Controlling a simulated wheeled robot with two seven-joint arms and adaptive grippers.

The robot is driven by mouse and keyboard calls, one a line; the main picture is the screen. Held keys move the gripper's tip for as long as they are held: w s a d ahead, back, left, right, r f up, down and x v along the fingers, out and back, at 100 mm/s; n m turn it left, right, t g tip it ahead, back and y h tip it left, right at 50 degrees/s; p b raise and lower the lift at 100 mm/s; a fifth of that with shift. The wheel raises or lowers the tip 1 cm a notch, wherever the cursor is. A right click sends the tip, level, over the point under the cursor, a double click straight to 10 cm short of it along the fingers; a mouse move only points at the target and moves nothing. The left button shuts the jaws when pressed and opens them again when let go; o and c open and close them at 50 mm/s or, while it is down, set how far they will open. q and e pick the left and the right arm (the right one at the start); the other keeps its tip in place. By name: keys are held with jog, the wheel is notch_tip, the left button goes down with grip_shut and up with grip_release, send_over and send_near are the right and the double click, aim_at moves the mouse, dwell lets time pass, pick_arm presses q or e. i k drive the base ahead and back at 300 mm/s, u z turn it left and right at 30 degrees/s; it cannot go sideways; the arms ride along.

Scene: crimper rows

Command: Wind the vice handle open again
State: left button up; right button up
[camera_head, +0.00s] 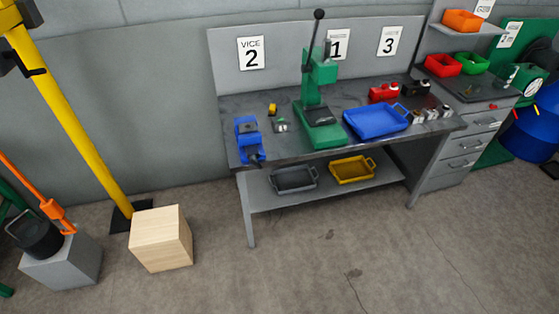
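The blue vice (248,139) stands at the left end of the grey workbench, below the sign reading VICE 2 (251,53). Its front end points toward the bench's front edge. The vice handle is too small to make out clearly, and I cannot tell how far the jaws are apart. Neither of my grippers shows in the head view.
A green press (320,100) stands right of the vice on the workbench (290,154), beside a blue tray (376,122). Grey (294,179) and yellow (352,170) trays sit on the lower shelf. A wooden block (160,238) stands on the floor at left. Floor before the bench is clear.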

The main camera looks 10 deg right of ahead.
aim_at(253, 160)
jog(key=z, duration=0.5)
jog(key=i, duration=1.4)
jog(key=u, duration=0.6)
